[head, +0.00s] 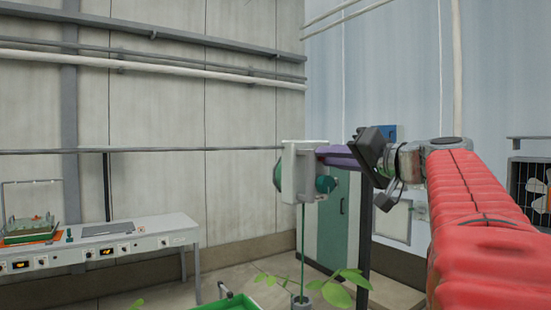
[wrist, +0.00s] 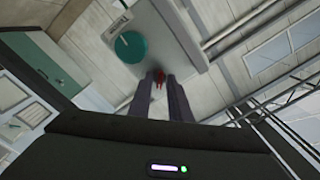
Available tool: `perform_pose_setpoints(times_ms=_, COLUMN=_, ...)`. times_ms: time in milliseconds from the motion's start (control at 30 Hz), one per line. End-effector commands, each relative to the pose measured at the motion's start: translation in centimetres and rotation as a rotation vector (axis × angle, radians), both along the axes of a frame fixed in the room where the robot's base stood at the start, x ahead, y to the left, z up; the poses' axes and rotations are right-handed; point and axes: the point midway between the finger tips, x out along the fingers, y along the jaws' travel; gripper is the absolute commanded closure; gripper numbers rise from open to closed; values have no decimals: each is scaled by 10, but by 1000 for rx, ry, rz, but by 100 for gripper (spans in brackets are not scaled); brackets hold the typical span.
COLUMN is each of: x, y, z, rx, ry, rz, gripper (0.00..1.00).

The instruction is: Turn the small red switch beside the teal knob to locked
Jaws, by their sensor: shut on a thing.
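The small red switch (wrist: 159,76) shows in the wrist view on the face of a pale grey box (wrist: 185,30), near its lower edge. The teal knob (wrist: 130,47) is up and left of it there. My gripper (wrist: 160,78) has its two dark fingers on either side of the switch and is shut on it. Whether the switch is turned is too small to tell. The switch is hidden there by the fingers.
A leafy plant (head: 350,286) and a green tray (head: 236,303) stand low near the post. A long bench (head: 150,235) with instruments is at the left. A green cabinet door (head: 340,215) and a dark upright post (head: 366,230) are behind my gripper.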

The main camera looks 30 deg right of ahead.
Motion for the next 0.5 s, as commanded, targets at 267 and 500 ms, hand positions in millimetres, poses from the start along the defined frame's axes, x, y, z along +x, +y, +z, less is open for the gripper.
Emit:
perform_pose_setpoints(times_ms=267, x=0, y=-1, z=-3, rx=13, ry=5, rz=-1, gripper=100)
perform_pose_setpoints(times_ms=500, x=0, y=-1, z=-3, rx=12, ry=5, rz=-1, gripper=76)
